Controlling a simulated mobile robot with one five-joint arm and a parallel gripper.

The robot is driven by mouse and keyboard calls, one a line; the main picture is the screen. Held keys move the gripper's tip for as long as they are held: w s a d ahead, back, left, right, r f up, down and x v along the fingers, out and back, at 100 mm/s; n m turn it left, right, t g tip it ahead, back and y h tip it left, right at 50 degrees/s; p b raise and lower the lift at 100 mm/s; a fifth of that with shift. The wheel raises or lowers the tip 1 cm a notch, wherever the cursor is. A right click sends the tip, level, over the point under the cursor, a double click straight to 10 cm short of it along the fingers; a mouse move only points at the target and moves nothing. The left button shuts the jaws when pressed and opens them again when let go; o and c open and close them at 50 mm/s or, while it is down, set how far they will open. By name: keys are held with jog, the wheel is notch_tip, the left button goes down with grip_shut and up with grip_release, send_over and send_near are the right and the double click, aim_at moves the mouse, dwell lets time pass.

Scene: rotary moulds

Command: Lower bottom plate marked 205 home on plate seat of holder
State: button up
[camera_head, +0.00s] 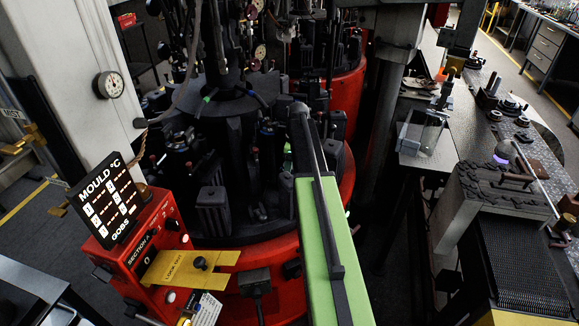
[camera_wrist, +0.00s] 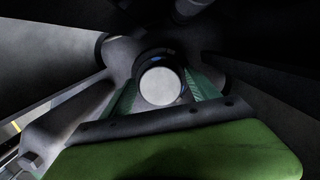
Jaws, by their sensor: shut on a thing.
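In the wrist view, my gripper (camera_wrist: 161,98) is shut, its teal-green pads on either side of a round part with a pale flat face and a dark rim. I take this part to be the bottom plate (camera_wrist: 160,86); no 205 mark can be read on it. Dark grey metal surrounds it closely, with a curved piece at the upper left. I cannot tell which of this is the holder, nor whether the plate touches its seat. In the head view, my green arm reaches into the dark machine, and the gripper and plate cannot be made out.
The mould machine (camera_head: 235,150) has a red base and crowded dark mould parts. A red control box (camera_head: 145,245) with a lit temperature display (camera_head: 107,203) and yellow lock-out plate (camera_head: 190,268) stands front left. A bench (camera_head: 490,120) with tools runs along the right.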

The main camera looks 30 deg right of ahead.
jog(key=shift+s+f, duration=0.1)
jog(key=o, duration=1.8)
jog(key=shift+s, duration=0.1)
notch_tip(320, 180, up, 17)
jog(key=s+d+p, duration=0.1)
jog(key=p, duration=1.6)
jog(key=shift+s+d+r+p, duration=0.15)
jog(key=shift+d+r+p, duration=0.05)
jog(key=shift+d+p, duration=0.1)
notch_tip(320, 180, up, 7)
jog(key=p, duration=0.7)
